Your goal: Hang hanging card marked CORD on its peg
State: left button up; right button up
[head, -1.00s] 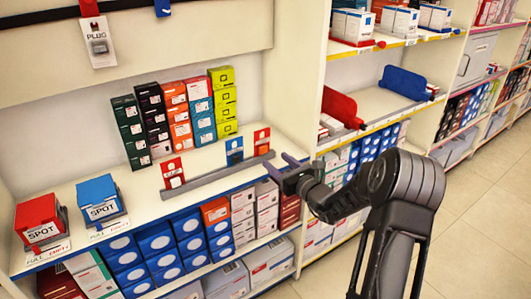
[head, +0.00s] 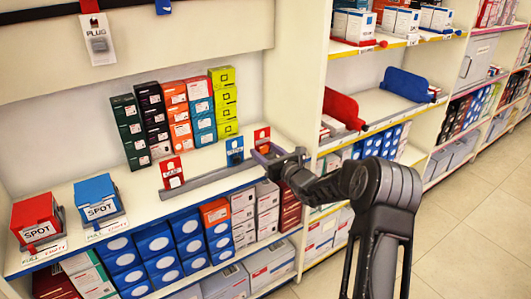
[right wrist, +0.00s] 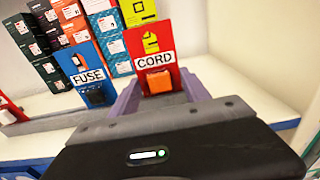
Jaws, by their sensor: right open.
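The red card marked CORD (right wrist: 155,58) stands upright in the right wrist view, with an orange item on its front. It also shows in the head view (head: 262,137), in the right end of a grey rack (head: 208,178) on the shelf. My right gripper (head: 264,153) is open at that card. In the right wrist view its purple fingers (right wrist: 158,98) lie on either side of the card's lower part; contact cannot be told. A red peg (head: 89,6) holds a white PLUG card (head: 98,42). A blue peg (head: 162,7) shows bare at the top edge. My left gripper is not in view.
A blue FUSE card (right wrist: 89,73) stands close left of the CORD card. Another red card (head: 171,172) is at the rack's left end. Stacked coloured boxes (head: 190,110) stand behind. Red and blue SPOT boxes (head: 98,200) sit at the shelf's left.

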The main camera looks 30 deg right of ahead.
aim_at(266, 139)
jog(key=shift+c, duration=0.3)
jog(key=shift+r, duration=0.15)
jog(key=c, duration=0.4)
jog(key=shift+r+p, duration=1.1)
jog(key=shift+r, duration=1.05)
jog(key=shift+c, duration=0.3)
jog(key=shift+s, duration=0.1)
jog(key=s+r, duration=0.1)
jog(key=s, duration=0.8)
jog(key=shift+s+r, duration=0.35)
jog(key=shift+s, duration=0.05)
jog(key=shift+a, duration=0.1)
